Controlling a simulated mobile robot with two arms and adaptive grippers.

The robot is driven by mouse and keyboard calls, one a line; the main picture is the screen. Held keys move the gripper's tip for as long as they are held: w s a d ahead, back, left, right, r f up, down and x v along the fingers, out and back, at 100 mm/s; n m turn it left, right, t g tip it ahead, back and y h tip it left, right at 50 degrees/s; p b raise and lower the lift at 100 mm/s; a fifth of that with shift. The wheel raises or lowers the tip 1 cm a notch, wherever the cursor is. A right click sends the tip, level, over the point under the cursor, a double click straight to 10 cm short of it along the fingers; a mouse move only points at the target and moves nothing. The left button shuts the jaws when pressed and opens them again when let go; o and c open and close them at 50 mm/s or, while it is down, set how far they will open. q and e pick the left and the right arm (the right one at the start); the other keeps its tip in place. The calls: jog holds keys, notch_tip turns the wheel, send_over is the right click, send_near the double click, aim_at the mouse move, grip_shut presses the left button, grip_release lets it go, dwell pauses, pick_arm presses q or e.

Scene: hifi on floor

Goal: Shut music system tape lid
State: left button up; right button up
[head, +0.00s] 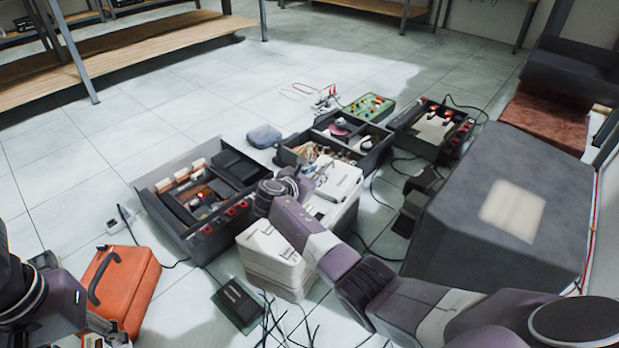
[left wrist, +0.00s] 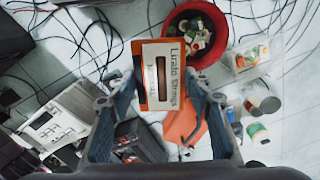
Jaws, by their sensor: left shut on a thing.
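A pale boxy unit (head: 270,250), which looks like the music system, stands on the floor in the middle of the head view. My right gripper (head: 278,188) is over its top, and my right arm hides part of it. The tape lid cannot be made out. The right fingertips are hidden. In the left wrist view, my left gripper (left wrist: 162,95) is shut on an orange and white cassette-like piece (left wrist: 149,62) with printed lettering. A pale device with a small screen (left wrist: 58,112) shows at the left there; I cannot tell if it is the same unit.
An orange case (head: 122,285) lies at the lower left. Dark open boxes of parts (head: 160,212) and a large grey block (head: 500,215) flank the unit. A red bowl (left wrist: 214,51) and several small containers are in the left wrist view. Cables cross the floor. Tiles at the upper left are clear.

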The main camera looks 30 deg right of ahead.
jog(key=shift+v, duration=2.7)
